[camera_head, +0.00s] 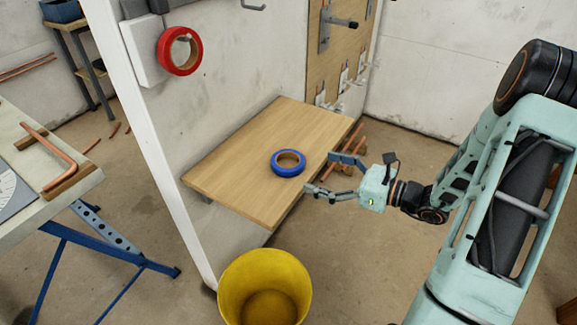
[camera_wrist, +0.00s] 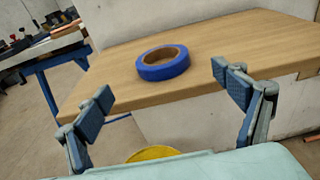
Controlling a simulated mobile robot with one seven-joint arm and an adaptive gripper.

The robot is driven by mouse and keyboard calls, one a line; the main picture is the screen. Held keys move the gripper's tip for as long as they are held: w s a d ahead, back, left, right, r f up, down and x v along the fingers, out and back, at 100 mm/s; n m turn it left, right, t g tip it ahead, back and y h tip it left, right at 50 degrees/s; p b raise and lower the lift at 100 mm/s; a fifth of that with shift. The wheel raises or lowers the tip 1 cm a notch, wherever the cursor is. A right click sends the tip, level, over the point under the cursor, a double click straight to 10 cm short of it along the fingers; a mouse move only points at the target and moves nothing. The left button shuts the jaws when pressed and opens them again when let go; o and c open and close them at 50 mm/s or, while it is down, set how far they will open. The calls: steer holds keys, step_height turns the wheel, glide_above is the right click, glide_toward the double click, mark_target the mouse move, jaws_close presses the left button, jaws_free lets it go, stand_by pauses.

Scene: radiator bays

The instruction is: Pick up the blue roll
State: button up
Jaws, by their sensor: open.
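The blue roll (camera_head: 288,163) is a ring of blue tape with a brown core, lying flat on a wooden shelf (camera_head: 237,178) fixed to the wall. In the wrist view the blue roll (camera_wrist: 163,63) lies ahead, between and beyond the two fingers. My gripper (camera_head: 318,173) is open and empty, just right of the shelf's edge in the head view, with its fingers pointing toward the roll. In the wrist view my gripper (camera_wrist: 166,86) has its fingertips spread wider than the roll, and neither touches it.
A red roll (camera_head: 180,51) hangs on the wall at upper left. A yellow bucket (camera_head: 264,290) stands on the floor below the shelf. Copper pipes (camera_head: 355,138) are behind the shelf's right side. A workbench (camera_head: 45,215) stands at left. The shelf around the roll is clear.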

mark_target(278, 158)
steer(key=b+x, duration=0.1)
steer(key=x, duration=0.9)
steer(key=shift+w+a, duration=0.2)
steer(key=shift+w, duration=0.05)
steer(key=c, duration=1.3)
